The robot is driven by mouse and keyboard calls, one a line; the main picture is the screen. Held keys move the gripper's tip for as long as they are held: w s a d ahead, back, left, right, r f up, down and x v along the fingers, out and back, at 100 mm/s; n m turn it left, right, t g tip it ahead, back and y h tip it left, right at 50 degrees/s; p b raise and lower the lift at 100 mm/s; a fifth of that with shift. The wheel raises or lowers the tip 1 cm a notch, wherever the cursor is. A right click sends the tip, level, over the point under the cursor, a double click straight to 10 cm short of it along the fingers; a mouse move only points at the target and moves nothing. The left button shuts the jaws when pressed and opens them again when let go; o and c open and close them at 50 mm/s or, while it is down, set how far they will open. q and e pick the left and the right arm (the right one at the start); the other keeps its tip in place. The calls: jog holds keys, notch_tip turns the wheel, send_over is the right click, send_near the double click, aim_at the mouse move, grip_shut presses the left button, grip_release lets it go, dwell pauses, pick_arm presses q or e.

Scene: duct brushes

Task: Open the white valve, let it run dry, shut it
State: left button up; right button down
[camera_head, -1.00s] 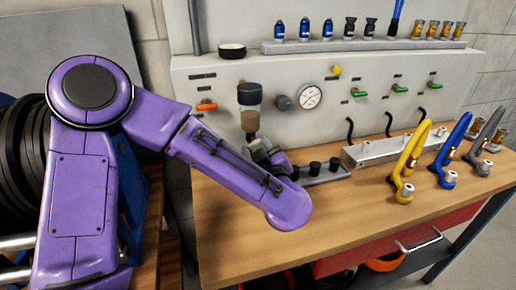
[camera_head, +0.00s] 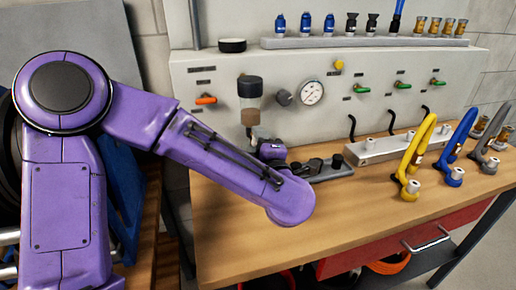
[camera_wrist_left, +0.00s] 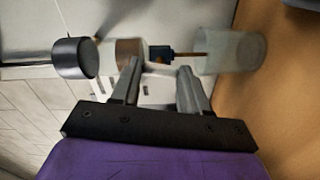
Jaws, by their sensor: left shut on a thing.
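The filter bowl (camera_head: 249,103) hangs on the panel, with a dark top and brown liquid in its lower part. In the head view my wrist hides the cup. My right gripper is out of view.
The front bench top is clear.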

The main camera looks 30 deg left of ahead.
pick_arm(q)
jog(key=shift+f+n+b, duration=0.2)
jog(key=shift+n+b, duration=0.25)
jog(key=shift+n, duration=0.45)
jog(key=shift+s, duration=0.1)
jog(key=o, duration=1.1)
jog(key=shift+r, duration=0.15)
jog(key=shift+c, duration=0.2)
jog(key=b+v, duration=0.1)
jog(key=v, duration=0.9)
jog(key=shift+s+d, duration=0.2)
